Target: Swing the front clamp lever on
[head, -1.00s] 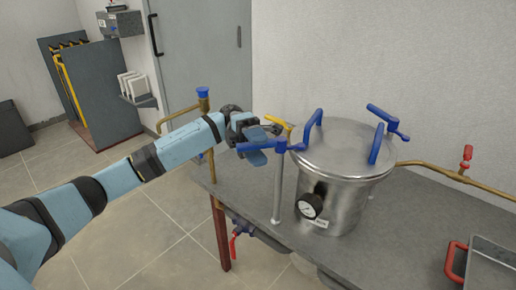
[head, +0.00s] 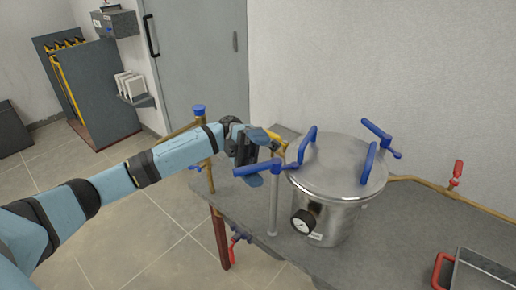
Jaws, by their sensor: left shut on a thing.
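The steel vessel (head: 332,212) stands on the grey bench with a round lid (head: 340,168). The front clamp lever (head: 279,167) is a blue bar at the lid's left side, lying roughly level above an upright grey post (head: 273,208). Its right end is close to the lid rim; I cannot tell whether it touches. My left gripper (head: 257,164) is shut on the lever's outer part, with blue finger parts showing above and below the bar. The gripper hides part of the lever. My right gripper is not in view.
Another blue lever (head: 380,132) is at the lid's far right, and two blue handles (head: 369,163) rise from the lid. A gauge (head: 304,221) is on the vessel's front. A brass pipe with a blue cap (head: 198,110) stands left. A red-handled tray (head: 480,275) is front right.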

